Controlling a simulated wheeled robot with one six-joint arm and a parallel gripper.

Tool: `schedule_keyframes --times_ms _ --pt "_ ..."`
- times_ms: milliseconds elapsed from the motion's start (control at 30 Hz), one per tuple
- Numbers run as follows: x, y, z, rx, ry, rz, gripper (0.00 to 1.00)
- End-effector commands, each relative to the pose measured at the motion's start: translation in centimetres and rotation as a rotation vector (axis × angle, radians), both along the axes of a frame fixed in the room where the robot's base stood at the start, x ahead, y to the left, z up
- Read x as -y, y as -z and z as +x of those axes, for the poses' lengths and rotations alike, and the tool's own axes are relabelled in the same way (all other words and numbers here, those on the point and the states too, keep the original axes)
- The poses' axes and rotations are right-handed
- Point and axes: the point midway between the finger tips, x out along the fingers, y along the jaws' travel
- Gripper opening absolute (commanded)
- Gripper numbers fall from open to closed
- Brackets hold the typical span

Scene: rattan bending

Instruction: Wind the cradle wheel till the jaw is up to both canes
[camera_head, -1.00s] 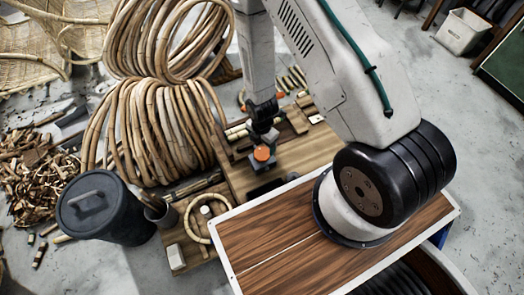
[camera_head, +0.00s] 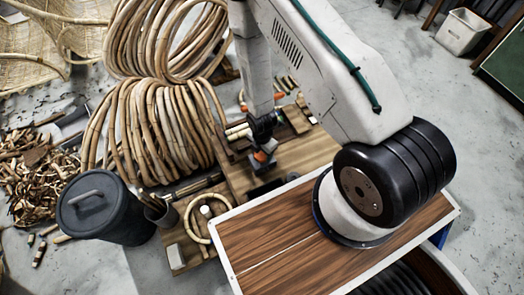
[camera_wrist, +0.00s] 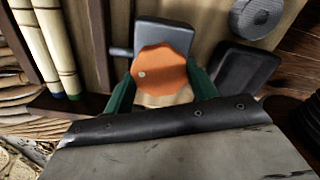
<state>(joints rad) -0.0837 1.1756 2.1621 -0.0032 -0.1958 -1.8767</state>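The orange wheel (camera_wrist: 160,75), with a small pale dot near its left rim, sits between my gripper's green fingers (camera_wrist: 160,85) in the wrist view. A finger lies at each side of the rim; whether both press on it I cannot tell. In the head view the wheel (camera_head: 261,156) is partly hidden under my gripper (camera_head: 264,145). Two pale canes (camera_wrist: 30,45) (camera_wrist: 58,45) lie side by side at left, with green and blue ends. A grey block (camera_wrist: 165,35) shows behind the wheel.
A round grey knob (camera_wrist: 255,15) and a dark tray (camera_wrist: 245,72) lie right of the wheel. Large cane coils (camera_head: 150,130) stand close left of the wooden bench (camera_head: 305,153). A dark lidded bin (camera_head: 105,210) and a cane ring (camera_head: 190,225) are nearer.

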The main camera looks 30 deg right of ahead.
Motion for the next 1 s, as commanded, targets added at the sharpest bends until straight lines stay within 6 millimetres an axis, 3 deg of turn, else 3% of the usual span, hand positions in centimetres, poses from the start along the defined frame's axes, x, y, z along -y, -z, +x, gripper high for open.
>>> schedule_keyframes --times_ms 467,1000 --pt "0.0 -0.02 0.04 0.001 0.112 -0.001 0.34" --pt "0.02 -0.02 0.06 0.001 0.593 -0.001 0.34"
